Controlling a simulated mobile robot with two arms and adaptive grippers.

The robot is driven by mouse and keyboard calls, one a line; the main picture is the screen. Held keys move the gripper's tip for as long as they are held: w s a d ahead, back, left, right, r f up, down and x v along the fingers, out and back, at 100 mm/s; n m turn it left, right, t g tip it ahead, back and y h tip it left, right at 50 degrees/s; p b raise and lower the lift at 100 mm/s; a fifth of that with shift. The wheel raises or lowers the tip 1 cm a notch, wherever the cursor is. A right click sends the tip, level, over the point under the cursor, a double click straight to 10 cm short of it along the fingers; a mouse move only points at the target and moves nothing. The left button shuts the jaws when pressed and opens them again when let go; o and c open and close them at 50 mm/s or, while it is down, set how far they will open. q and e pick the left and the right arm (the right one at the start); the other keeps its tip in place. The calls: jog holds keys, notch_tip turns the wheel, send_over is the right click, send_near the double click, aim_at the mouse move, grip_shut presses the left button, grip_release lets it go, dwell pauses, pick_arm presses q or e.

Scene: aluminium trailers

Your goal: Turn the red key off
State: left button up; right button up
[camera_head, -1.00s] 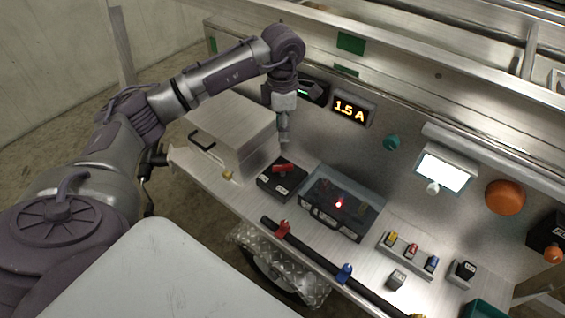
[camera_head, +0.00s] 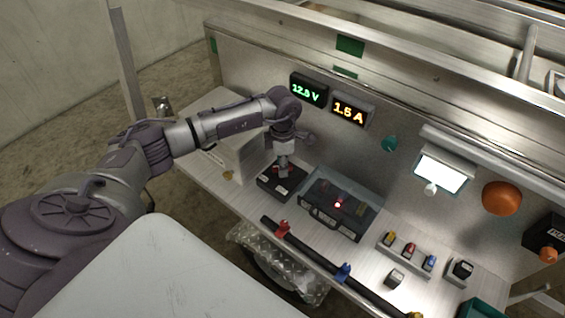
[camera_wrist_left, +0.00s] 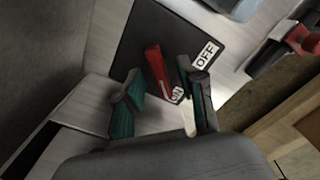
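The red key (camera_wrist_left: 157,72) is a red lever on a black switch box (camera_head: 270,186) on the bench. In the left wrist view, its lower end lies beside the ON label (camera_wrist_left: 177,94), with the OFF label (camera_wrist_left: 206,55) to the upper right. My left gripper (camera_head: 283,174) is over the box and hides most of the key in the head view. In the left wrist view, its two teal fingers (camera_wrist_left: 159,70) are apart, one on each side of the key, with gaps visible. I cannot tell how deep they reach. My right gripper is not in view.
A clear-covered box (camera_head: 342,204) with a lit red lamp stands just right of the switch box. A metal box (camera_head: 235,150) is on the left. A green 12.9 V display (camera_head: 309,90) and an amber 1.5 A display (camera_head: 349,111) are on the back panel.

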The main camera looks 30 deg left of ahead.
pick_arm(q)
grip_shut()
jog(key=shift+n, duration=0.5)
jog(key=n, duration=0.3)
jog(key=shift+n, duration=0.4)
jog(key=n, duration=0.4)
jog(key=shift+r+n, duration=0.1)
jog(key=shift+n, duration=0.2)
jog(key=n, duration=0.4)
jog(key=shift+p, duration=0.4)
jog(key=shift+w+n+p, duration=0.1)
jog(key=shift+n+p, duration=0.35)
jog(key=shift+n, duration=2.05)
